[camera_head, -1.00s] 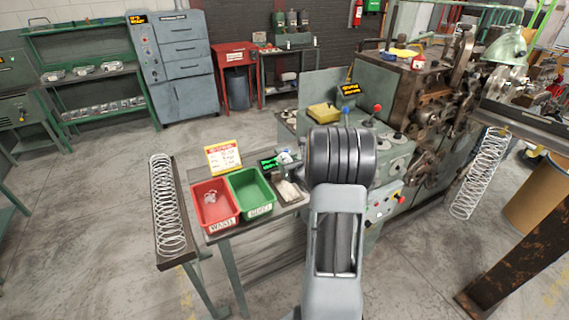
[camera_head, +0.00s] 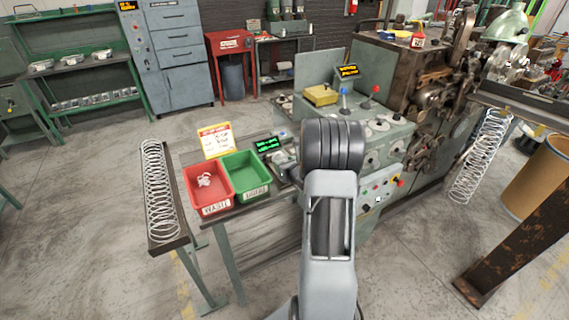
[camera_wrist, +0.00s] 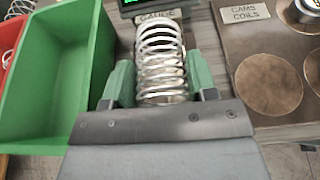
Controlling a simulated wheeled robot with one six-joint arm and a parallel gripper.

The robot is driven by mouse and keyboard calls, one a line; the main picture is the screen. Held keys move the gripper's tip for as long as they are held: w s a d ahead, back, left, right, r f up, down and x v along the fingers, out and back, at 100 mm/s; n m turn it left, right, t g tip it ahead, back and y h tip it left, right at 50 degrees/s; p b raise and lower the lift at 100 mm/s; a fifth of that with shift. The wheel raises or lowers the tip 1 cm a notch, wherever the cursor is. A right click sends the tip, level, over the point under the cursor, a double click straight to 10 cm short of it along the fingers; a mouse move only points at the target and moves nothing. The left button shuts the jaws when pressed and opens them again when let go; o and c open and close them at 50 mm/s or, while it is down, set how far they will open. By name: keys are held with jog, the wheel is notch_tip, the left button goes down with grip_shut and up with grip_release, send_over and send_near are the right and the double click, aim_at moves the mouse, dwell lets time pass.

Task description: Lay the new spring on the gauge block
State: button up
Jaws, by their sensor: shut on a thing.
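A silvery coil spring (camera_wrist: 162,62) is between the two green-padded fingers of my gripper (camera_wrist: 160,85) in the wrist view. My gripper is shut on it, with the coils reaching forward from the fingers. The spring's far end is close to a plate marked GAUGE (camera_wrist: 158,16), below a dark display. The gauge block's surface is mostly hidden behind the spring, and I cannot tell whether the spring touches it. In the head view, my arm hides the gripper and the held spring; the gauge display (camera_head: 268,145) shows left of my arm.
A green bin (camera_head: 246,183) and a red waste bin (camera_head: 208,190) with scrap wire stand left of the gauge. In the wrist view, a plate with round spots, labelled CAMS COILS (camera_wrist: 245,13), lies at right. A rack of long coils (camera_head: 160,200) stands far left.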

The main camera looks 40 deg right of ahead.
jog(key=shift+f, duration=0.45)
jog(key=o, duration=1)
jog(key=b+v, duration=0.1)
jog(key=v, duration=1.3)
jog(key=shift+b, duration=0.4)
